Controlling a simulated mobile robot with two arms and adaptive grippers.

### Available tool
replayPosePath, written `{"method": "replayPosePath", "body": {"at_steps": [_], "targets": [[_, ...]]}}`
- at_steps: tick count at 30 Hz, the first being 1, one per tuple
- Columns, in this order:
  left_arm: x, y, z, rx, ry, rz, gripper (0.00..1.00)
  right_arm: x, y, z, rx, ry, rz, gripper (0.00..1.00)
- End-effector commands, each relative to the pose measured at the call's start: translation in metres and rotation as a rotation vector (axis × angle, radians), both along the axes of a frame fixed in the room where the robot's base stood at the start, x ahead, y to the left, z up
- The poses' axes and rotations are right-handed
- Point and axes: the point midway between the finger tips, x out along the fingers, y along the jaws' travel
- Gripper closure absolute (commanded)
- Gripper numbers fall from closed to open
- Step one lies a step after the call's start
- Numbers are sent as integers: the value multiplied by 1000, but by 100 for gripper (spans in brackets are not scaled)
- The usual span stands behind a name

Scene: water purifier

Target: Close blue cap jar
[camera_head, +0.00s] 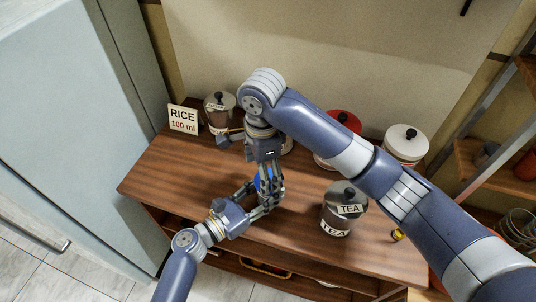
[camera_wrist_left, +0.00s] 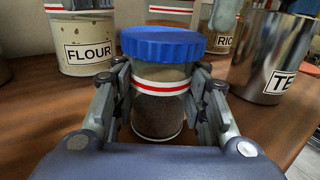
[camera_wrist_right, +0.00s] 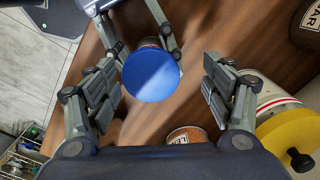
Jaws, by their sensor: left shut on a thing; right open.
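The jar (camera_wrist_left: 158,106) is clear, with red-and-white bands and dark contents in its lower part. The blue cap (camera_wrist_left: 163,43) sits on its top; I cannot tell whether it is fully tightened. My left gripper (camera_wrist_left: 160,108) is shut around the jar's body, below the cap. In the head view the blue cap (camera_head: 259,181) is mostly hidden by both grippers. My right gripper (camera_wrist_right: 160,88) is open above the jar, pointing down. The cap (camera_wrist_right: 151,74) shows between and a little beyond its fingers, seemingly untouched.
A metal tea canister (camera_head: 336,212) stands to the right on the wooden counter (camera_head: 180,185). A sugar canister (camera_head: 219,110), a red-lidded jar (camera_head: 343,121) and a white-lidded jar (camera_head: 406,144) stand along the back. The counter's left part is clear.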

Motion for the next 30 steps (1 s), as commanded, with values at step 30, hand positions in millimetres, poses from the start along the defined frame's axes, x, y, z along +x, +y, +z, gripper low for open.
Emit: {"method": "replayPosePath", "body": {"at_steps": [30], "targets": [[-1,0,-1,1,2,-1,100,1,5,37,-73,-40,2094,25]]}}
